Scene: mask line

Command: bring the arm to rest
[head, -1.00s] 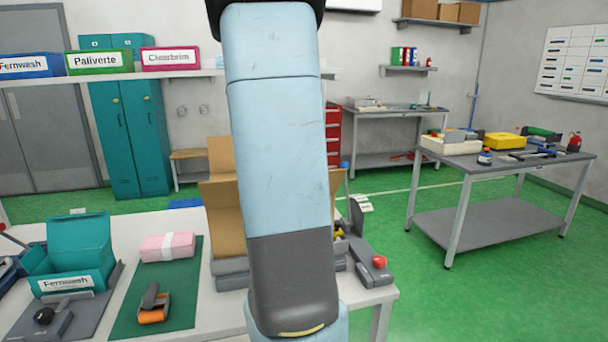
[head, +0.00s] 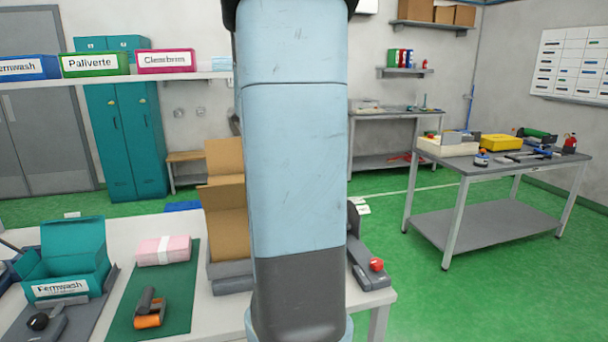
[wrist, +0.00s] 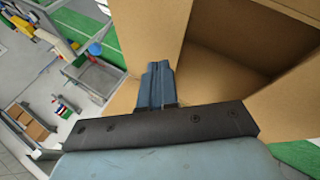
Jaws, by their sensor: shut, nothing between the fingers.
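My gripper (wrist: 158,85) shows in the wrist view with its two fingers together and nothing between them. It is in front of an open brown cardboard box (wrist: 225,62), whose flaps and dark inside fill the right of that view. I cannot tell whether the fingers touch the cardboard. In the head view my arm's blue and grey links stand upright across the middle and hide the gripper. The same cardboard box (head: 224,215) shows partly behind the arm on the white table.
On the white table (head: 205,315) are a teal Fernwash box (head: 70,262), a pink bundle (head: 164,250) on a green mat (head: 178,300), an orange-and-black tool (head: 149,312) and a device with a red button (head: 376,265). A grey workbench (head: 480,165) stands at right. Green floor between is clear.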

